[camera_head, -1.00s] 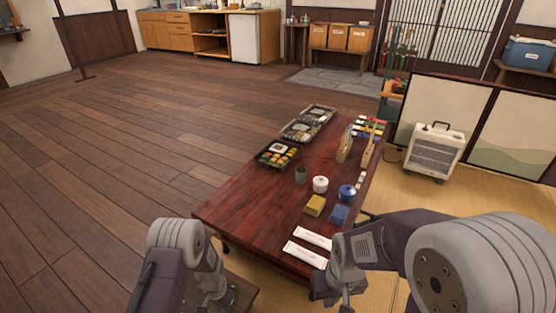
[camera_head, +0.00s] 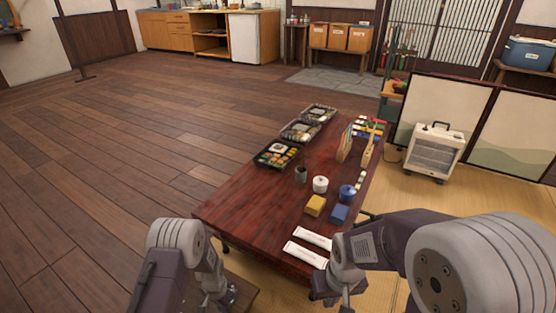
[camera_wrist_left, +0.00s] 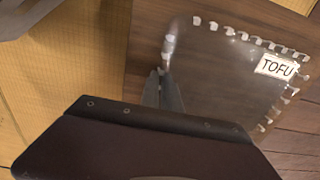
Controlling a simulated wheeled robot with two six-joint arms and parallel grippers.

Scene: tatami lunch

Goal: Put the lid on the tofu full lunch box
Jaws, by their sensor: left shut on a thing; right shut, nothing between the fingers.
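A clear lid (camera_wrist_left: 220,75) with a white TOFU label (camera_wrist_left: 276,67) shows in the left wrist view, over a brown wooden surface. My left gripper (camera_wrist_left: 161,75) is shut on the lid's near edge. In the head view my left gripper (camera_head: 226,298) is low at the bottom, and the lid is hard to make out there. Three filled lunch boxes stand in a row along the table's left side: a near one (camera_head: 277,155), a middle one (camera_head: 299,130) and a far one (camera_head: 319,113). I cannot read which is tofu. My right gripper (camera_head: 342,303) is shut and empty, beside the table's near end.
The dark red table (camera_head: 245,205) also holds a white pot (camera_head: 320,184), a blue pot (camera_head: 347,193), a yellow block (camera_head: 315,205), a blue block (camera_head: 339,213) and two white packets (camera_head: 305,254). Its near left part is clear. A heater (camera_head: 433,155) stands to the right.

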